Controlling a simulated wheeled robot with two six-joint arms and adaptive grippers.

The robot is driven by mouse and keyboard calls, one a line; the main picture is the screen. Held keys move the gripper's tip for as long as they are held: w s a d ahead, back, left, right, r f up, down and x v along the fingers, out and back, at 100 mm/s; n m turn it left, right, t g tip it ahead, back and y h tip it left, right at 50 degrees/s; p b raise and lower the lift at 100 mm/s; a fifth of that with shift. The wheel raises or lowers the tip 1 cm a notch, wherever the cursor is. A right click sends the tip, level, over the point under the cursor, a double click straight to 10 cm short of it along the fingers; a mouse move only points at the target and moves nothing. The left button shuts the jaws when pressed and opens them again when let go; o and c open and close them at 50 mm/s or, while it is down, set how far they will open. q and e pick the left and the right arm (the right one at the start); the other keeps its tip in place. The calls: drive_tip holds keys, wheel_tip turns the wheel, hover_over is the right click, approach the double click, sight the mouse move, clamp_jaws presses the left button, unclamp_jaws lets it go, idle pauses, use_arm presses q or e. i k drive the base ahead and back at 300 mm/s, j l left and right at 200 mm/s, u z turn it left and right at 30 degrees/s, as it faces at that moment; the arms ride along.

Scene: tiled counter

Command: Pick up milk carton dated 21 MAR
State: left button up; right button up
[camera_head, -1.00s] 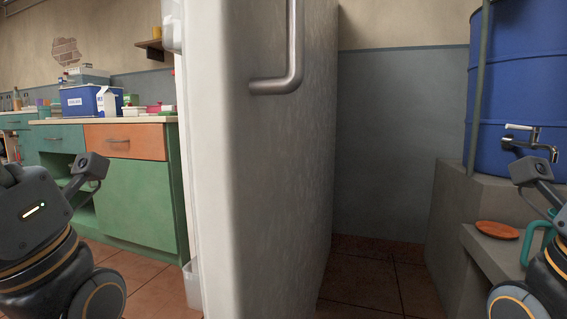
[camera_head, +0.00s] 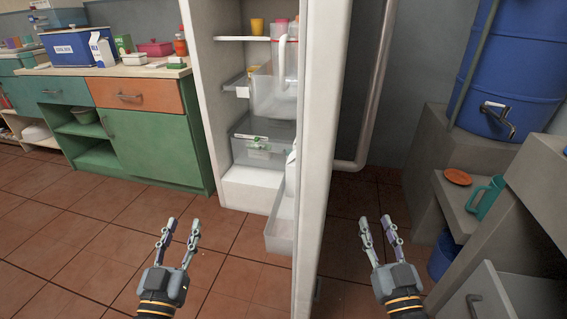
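A white carton (camera_head: 103,50) with blue marks stands on the counter at the upper left, beside a blue box. It may be a milk carton; no date is readable on it. The open fridge (camera_head: 205,75) has shelves and clear bins inside, and no carton can be made out there. My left gripper (camera_head: 183,221) is open and empty above the floor, in front of the fridge and left of its door. My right gripper (camera_head: 376,220) is open and empty, right of the door. Both are far from the carton.
The open fridge door (camera_head: 333,120) stands between my grippers. The green cabinet (camera_head: 150,145) with the counter is at the left. A blue barrel (camera_head: 515,70), a concrete ledge (camera_head: 430,150) and a teal mug (camera_head: 486,197) are at the right. The tiled floor (camera_head: 90,240) at the left is clear.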

sight(291, 163)
drive_tip(key=j+z, duration=0.25)
drive_tip(key=j, duration=0.2)
drive_tip(key=j+z, duration=0.2)
drive_tip(key=j, duration=0.25)
drive_tip(key=k+j+z, duration=0.1)
drive_tip(key=j+z, duration=0.15)
drive_tip(key=j, duration=0.2)
drive_tip(key=k+j+z, duration=0.2)
drive_tip(key=j, duration=0.25)
drive_tip(key=i+j+z, duration=0.35)
drive_tip(key=j, duration=0.4)
drive_tip(key=j+z, duration=0.4)
drive_tip(key=j, duration=0.3)
drive_tip(key=j+z, duration=0.35)
drive_tip(key=j, duration=0.5)
drive_tip(key=i, duration=0.05)
